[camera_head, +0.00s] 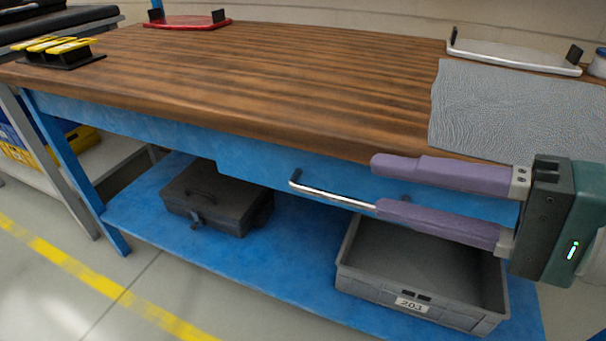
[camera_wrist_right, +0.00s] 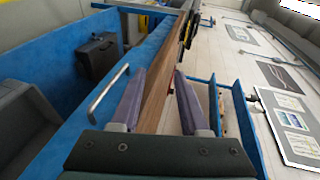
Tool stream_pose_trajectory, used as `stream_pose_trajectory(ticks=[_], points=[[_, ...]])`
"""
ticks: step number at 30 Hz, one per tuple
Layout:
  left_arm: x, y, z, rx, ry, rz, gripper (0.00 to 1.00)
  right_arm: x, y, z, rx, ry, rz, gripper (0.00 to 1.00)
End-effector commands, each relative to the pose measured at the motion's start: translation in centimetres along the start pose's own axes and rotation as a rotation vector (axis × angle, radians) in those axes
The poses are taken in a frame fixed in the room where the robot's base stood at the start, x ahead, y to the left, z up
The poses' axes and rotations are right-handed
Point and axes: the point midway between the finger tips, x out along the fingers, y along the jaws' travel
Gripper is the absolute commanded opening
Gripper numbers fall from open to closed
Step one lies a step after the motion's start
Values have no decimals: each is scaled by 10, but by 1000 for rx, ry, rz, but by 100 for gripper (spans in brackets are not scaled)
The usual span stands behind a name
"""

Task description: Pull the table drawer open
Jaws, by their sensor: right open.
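The table drawer (camera_head: 258,172) is a blue front under the wooden tabletop, and it looks shut. Its silver bar handle (camera_head: 328,194) runs along the front; its right end is hidden behind my lower finger. My right gripper (camera_head: 378,186) is open, with purple fingers pointing left in front of the drawer. The upper finger is near the tabletop edge, the lower one overlaps the handle. In the right wrist view the handle (camera_wrist_right: 106,94) lies left of both fingers, outside the gap of my gripper (camera_wrist_right: 158,72). Contact cannot be told. My left gripper is not in view.
The wooden tabletop (camera_head: 230,80) carries a grey mat (camera_head: 510,110), a red tray (camera_head: 185,22) and a white tray (camera_head: 510,55). A dark toolbox (camera_head: 205,205) and a grey crate (camera_head: 365,281) stand on the blue lower shelf (camera_head: 270,265).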

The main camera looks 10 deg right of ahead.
Motion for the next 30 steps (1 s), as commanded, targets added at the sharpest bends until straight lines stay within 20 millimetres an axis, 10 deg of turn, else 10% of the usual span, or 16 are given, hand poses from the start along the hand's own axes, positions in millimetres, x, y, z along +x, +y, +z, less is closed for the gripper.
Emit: stream_pose_trajectory(ticks=[1, 9, 17, 30], points=[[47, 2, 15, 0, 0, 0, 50, 9, 44, -8, 41, 26, -25, 45], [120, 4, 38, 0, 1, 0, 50, 17, 106, -45, 223, 136, -131, 45], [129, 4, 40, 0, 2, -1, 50, 24, 111, -57, 272, 166, -161, 45], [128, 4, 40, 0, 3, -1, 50, 96, 100, -70, 270, 164, -159, 45]])
